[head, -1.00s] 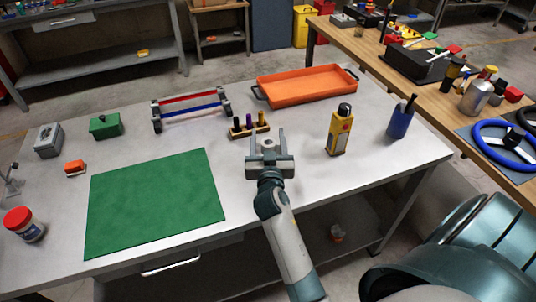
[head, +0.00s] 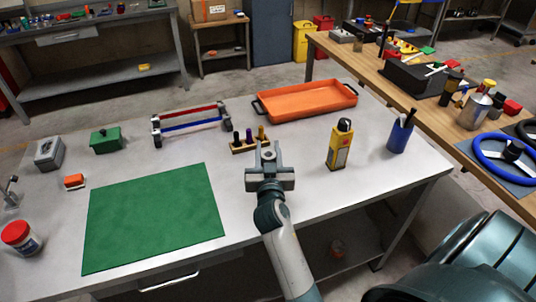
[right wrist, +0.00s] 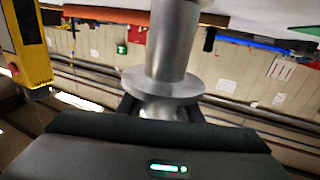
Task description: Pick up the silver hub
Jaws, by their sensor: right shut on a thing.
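The silver hub (right wrist: 175,45) is a grey metal cylinder with a wide round flange, large in the right wrist view. My right gripper (head: 268,152) is shut on it, with dark fingers on both sides of its lower end below the flange. In the head view the gripper is over the grey table (head: 290,215), just in front of the wooden peg block. The hub is small there and mostly hidden between the fingers. I cannot tell whether it touches the table. My left gripper is not in view.
A wooden block with pegs (head: 249,144) stands just behind my gripper. An orange tray (head: 305,116) is farther back. A yellow device (head: 339,146) and a blue cup (head: 400,134) stand to the right. A green mat (head: 152,217) lies left. A red-and-blue-barred frame (head: 190,121) stands back left.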

